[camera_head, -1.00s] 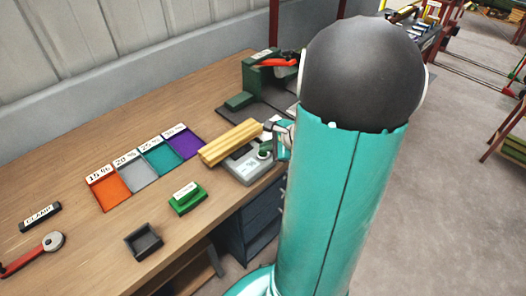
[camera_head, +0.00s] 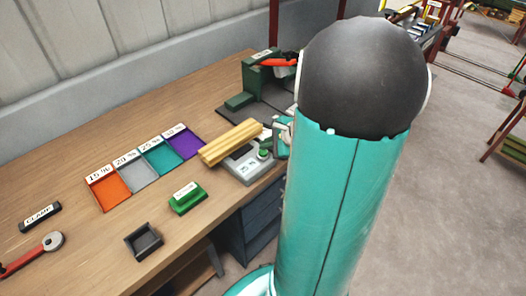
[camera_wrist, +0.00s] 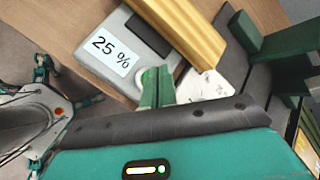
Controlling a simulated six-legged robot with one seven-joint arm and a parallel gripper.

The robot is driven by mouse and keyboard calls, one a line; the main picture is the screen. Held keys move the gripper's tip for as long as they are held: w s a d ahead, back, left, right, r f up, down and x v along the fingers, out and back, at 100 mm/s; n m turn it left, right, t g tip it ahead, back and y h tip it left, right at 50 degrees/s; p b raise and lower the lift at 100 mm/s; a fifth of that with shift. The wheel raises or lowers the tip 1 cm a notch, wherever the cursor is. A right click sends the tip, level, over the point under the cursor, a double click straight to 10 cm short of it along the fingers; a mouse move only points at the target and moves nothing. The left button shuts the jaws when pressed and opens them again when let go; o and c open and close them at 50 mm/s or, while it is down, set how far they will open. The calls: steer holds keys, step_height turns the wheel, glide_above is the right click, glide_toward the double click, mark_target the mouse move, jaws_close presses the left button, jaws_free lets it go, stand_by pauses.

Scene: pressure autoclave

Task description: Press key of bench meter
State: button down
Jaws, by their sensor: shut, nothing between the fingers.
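The bench meter (camera_head: 238,172) is a grey box near the front edge of the bench, with a round green key (camera_head: 265,154) on its right side. The wrist view shows the meter (camera_wrist: 97,64) with its display reading 25 %. A yellow wooden block (camera_head: 230,143) rests across the back of the meter and also shows in the wrist view (camera_wrist: 190,30). My gripper (camera_wrist: 157,72) is shut and empty, its green fingers over the meter's edge beside the display; they hide the key there. In the head view the gripper is mostly behind my arm, just right of the key.
Labelled trays in orange (camera_head: 109,192), grey (camera_head: 135,174), teal (camera_head: 160,160) and purple (camera_head: 185,145) lie left of the meter. A green block (camera_head: 187,202) and a dark open box (camera_head: 143,242) sit in front. A green-and-red device (camera_head: 262,80) stands behind the meter.

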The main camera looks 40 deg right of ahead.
mark_target(266, 153)
steer(key=shift+r, duration=0.1)
steer(key=shift+r, duration=2.55)
steer(key=s+a+r+n+g, duration=0.1)
steer(key=s+a+r+n, duration=0.2)
steer(key=a+n, duration=0.5)
steer(key=s+a+r+n+g+h, duration=0.1)
steer(key=s+a+r+n, duration=0.2)
steer(key=a+n, duration=0.5)
steer(key=s+a+r+n+g, duration=0.1)
steer(key=s+a+r+n, duration=0.2)
steer(key=a+n, duration=0.4)
steer(key=a+r, duration=0.1)
steer(key=a, duration=0.3)
steer(key=shift+a+n+h, duration=0.15)
steer(key=shift+n+h, duration=0.25)
steer(key=shift+s, duration=0.1)
